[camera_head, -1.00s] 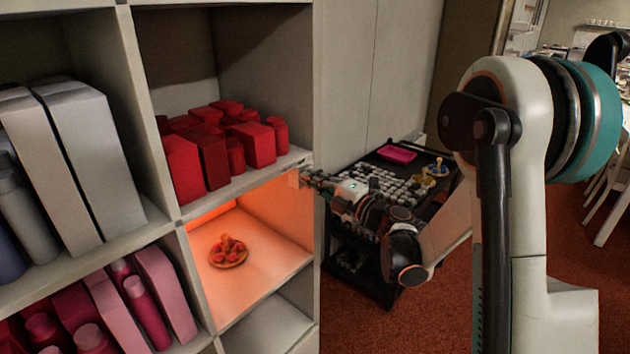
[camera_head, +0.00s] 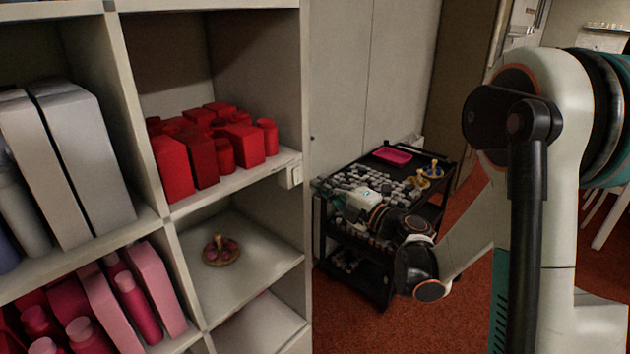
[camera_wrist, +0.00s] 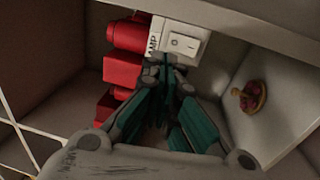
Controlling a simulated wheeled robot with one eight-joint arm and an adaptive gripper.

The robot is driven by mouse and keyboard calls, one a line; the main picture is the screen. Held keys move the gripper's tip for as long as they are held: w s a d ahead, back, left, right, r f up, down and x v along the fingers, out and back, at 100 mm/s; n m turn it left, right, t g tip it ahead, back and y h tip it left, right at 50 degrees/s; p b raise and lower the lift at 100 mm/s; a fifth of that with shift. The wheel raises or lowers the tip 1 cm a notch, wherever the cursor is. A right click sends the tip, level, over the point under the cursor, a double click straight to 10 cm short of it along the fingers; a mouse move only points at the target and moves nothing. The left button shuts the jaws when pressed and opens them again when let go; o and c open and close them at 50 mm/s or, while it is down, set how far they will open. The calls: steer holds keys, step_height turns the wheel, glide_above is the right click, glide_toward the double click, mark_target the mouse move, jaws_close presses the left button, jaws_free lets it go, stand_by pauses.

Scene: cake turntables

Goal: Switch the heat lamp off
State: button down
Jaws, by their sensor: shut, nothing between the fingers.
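The white switch box (camera_head: 291,176) is on the shelf's upright edge, beside the compartment where the glow was. In the wrist view the box's rocker (camera_wrist: 184,42) and a label ending in "MP" (camera_wrist: 155,35) show. My gripper (camera_wrist: 168,64) is shut and empty, its fingertips just below the box in that view; I cannot tell for sure whether they touch it. The compartment (camera_head: 255,245) is unlit, with no orange glow. The lamp itself is hidden.
A small plate of round items (camera_head: 221,250) sits in the unlit compartment. Red boxes and cans (camera_head: 215,150) fill the shelf above. A black cart (camera_head: 375,262) with a pink tray (camera_head: 392,155) stands to the right, behind my arm. Red carpet lies around it.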

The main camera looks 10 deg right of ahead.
steer(key=v, duration=0.6)
steer(key=shift+r+p, duration=0.45)
steer(key=shift+r, duration=0.3)
